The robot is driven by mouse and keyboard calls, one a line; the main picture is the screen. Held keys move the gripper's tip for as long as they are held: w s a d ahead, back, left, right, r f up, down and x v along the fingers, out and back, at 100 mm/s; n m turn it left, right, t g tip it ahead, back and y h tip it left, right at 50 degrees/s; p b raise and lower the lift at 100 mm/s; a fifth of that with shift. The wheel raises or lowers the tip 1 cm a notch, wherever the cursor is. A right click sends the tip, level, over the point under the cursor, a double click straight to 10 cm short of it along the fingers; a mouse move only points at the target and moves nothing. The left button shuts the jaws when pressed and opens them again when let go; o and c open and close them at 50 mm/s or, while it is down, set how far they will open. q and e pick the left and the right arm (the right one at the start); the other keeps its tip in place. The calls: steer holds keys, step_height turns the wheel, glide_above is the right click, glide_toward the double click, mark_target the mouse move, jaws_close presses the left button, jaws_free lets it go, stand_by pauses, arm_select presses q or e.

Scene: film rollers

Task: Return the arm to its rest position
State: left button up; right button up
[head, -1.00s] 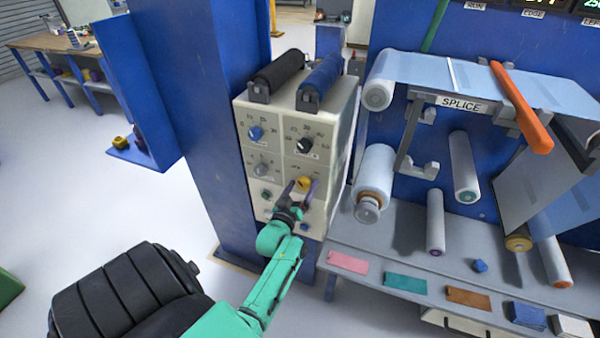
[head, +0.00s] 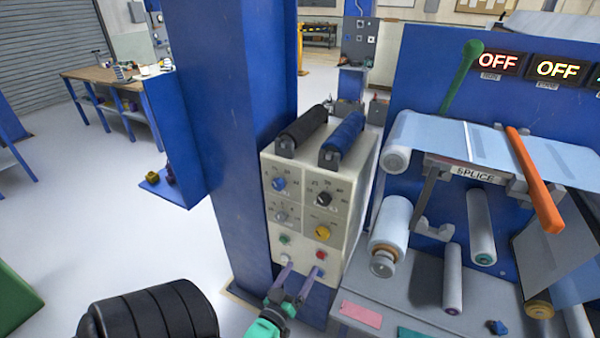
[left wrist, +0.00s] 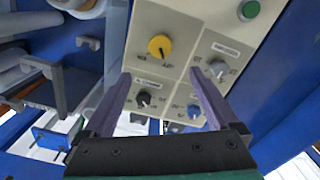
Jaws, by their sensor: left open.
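My left gripper (head: 292,284) is open and empty, with its two purple fingers apart, low in front of the control box (head: 338,188). In the head view it is below the yellow knob (head: 322,232), near the red button (head: 321,254) and the lower buttons. In the left wrist view the open fingers (left wrist: 160,95) spread in front of the panel, with the yellow knob (left wrist: 159,46) and a black knob (left wrist: 144,98) between or beyond them; I cannot tell touch there, but nothing is held. My right gripper is out of view.
The blue column (head: 238,140) stands left of the box. The splice machine with white rollers (head: 391,232) and an orange bar (head: 535,180) is at right. A pink card (head: 361,313) lies on its shelf. Free floor (head: 90,230) is at left.

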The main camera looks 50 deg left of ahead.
arm_select(q)
steer(key=s+d+f+m+g+h+b, duration=0.1)
steer(key=s+d+f+m+g+h, duration=0.15)
steer(key=f, duration=0.55)
steer(key=s+d+f+m+g+h+b, duration=0.1)
steer(key=d+f+g, duration=0.1)
steer(key=d+f, duration=0.35)
steer(key=s+d+f+m+g+h+b, duration=0.1)
steer(key=s+f+m+g+h, duration=0.1)
steer(key=f, duration=0.7)
steer(key=s+f+m+g+b, duration=0.1)
steer(key=s+f+g, duration=0.3)
steer(key=s+f, duration=0.4)
steer(key=s+f+m+g+b, duration=0.1)
steer(key=s+f+m+g, duration=0.3)
steer(key=s, duration=0.9)
step_height(320, 180, down, 4)
steer(key=shift+a+r+g, duration=0.1)
steer(key=shift+a+g, duration=0.2)
steer(key=shift+g, duration=0.45)
